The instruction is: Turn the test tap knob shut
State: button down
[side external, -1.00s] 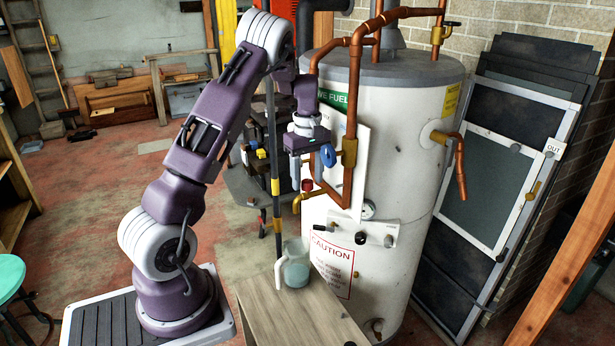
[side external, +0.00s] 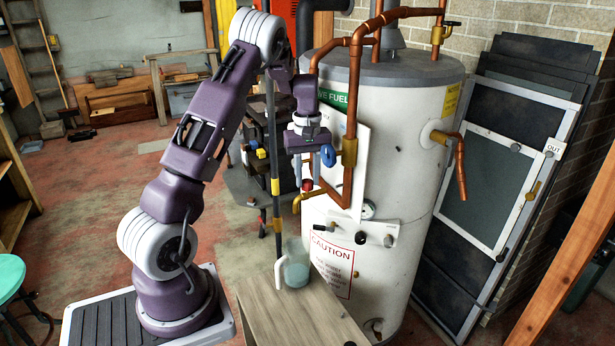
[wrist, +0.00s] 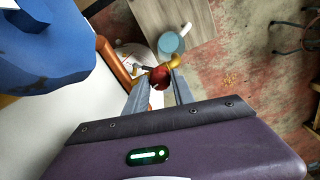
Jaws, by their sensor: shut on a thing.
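The small red tap knob (side external: 307,185) sits on the brass test tap (side external: 310,197) at the front of the white tank. In the wrist view the red knob (wrist: 160,78) is between my two grey fingers, with the brass spout (wrist: 174,62) just beyond it. My gripper (wrist: 159,82) is shut on the red knob; it points down at it in the side view (side external: 302,172). A clear jug (side external: 296,270) with bluish water stands below the tap on a wooden bench (side external: 290,318). I cannot tell whether water is running from the spout.
A blue handwheel (side external: 328,155) on the copper pipework (side external: 350,120) is close to my wrist, and looms large at the upper left of the wrist view. The white tank (side external: 415,150) is to the right.

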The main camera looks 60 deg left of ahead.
aim_at(307, 181)
jog(key=shift+m, duration=1.2)
jog(key=c, duration=1.1)
grip_release()
jog(key=shift+o, duration=0.2)
notch_tip(307, 181, up, 6)
jog(key=shift+r, duration=0.6)
